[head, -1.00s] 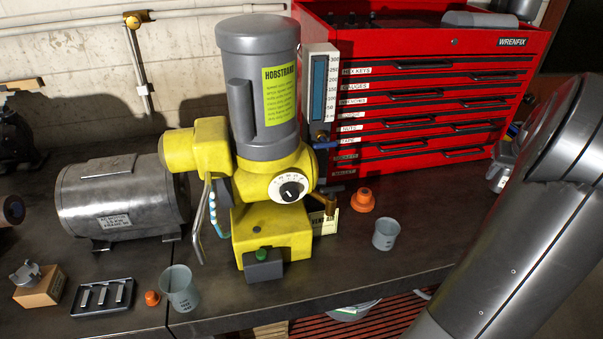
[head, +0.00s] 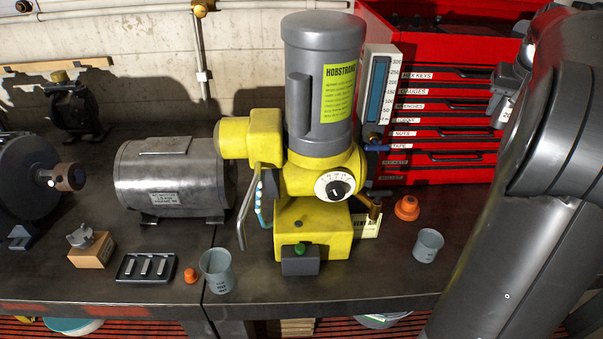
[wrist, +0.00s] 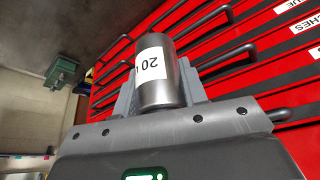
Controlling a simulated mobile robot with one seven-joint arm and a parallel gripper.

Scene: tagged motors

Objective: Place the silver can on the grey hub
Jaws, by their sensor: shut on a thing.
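The silver can (wrist: 162,85), with a white label reading "20", is between the fingers of my gripper (wrist: 158,92) in the wrist view. My gripper is shut on it. In the head view the can (head: 503,113) and gripper (head: 505,85) are at the right, in front of the red cabinet and partly covered by my arm. A small grey metal piece with raised prongs, which looks like the grey hub (head: 80,237), sits on a cardboard box (head: 91,254) at the left front of the bench, far from my gripper.
A yellow and grey machine (head: 318,130) stands mid-bench, between my gripper and the box. A silver motor (head: 172,185), a dark disc (head: 25,185), a slotted tray (head: 146,267), two cups (head: 216,271) (head: 428,246) and orange pieces (head: 407,207) (head: 190,275) are around it. The red cabinet (head: 440,140) is behind.

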